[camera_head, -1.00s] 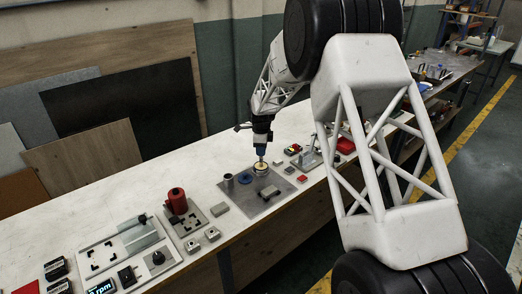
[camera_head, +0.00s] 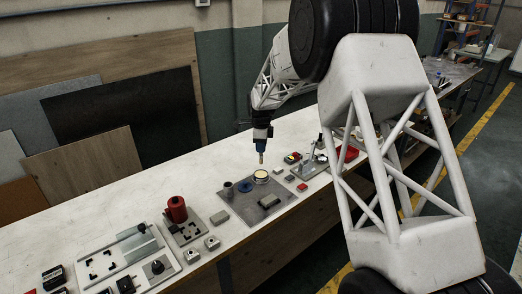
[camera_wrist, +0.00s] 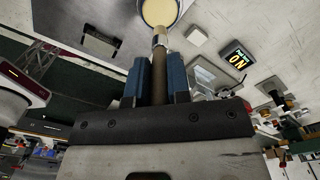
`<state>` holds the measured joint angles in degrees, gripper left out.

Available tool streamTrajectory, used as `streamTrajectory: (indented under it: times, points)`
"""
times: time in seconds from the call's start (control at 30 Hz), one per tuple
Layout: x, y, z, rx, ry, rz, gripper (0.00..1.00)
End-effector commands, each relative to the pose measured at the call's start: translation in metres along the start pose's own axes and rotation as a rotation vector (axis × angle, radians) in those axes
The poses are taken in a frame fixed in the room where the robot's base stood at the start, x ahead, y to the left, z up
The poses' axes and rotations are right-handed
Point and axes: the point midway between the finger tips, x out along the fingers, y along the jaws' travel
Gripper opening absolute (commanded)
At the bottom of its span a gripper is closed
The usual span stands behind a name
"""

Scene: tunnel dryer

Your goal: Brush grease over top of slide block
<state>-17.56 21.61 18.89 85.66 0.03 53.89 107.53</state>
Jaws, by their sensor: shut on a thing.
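My gripper (camera_head: 261,146) has its blue fingers closed around the handle of a brush (camera_wrist: 160,75). The brush points down, with its tip hanging close above the round grease pot (camera_head: 261,176), apparently clear of it. In the wrist view the pale contents of the grease pot (camera_wrist: 160,12) show just beyond the brush's metal collar. A small grey block, seemingly the slide block (camera_head: 269,201), lies on the grey mat (camera_head: 240,205), in front of the pot. The bristles are too small to judge for grease.
A blue ring (camera_head: 246,186) and a small grey cylinder (camera_head: 228,188) stand left of the pot. A red cylinder on a plate (camera_head: 176,209) is farther left. A grey fixture (camera_head: 314,160) and a small red block (camera_head: 302,187) are to the right. The bench behind is clear.

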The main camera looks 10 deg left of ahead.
Motion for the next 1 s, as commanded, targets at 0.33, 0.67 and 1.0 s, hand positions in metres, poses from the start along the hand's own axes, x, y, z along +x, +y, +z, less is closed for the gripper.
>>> streamTrajectory:
  times: [0.33,0.67,1.0]
  points:
    - [-0.012,0.000,0.000,0.000,0.000,0.000,0.00]
    - [-0.012,0.000,0.000,0.000,0.000,0.000,0.00]
    - [-0.014,-0.004,-0.007,-0.006,0.000,-0.001,0.00]
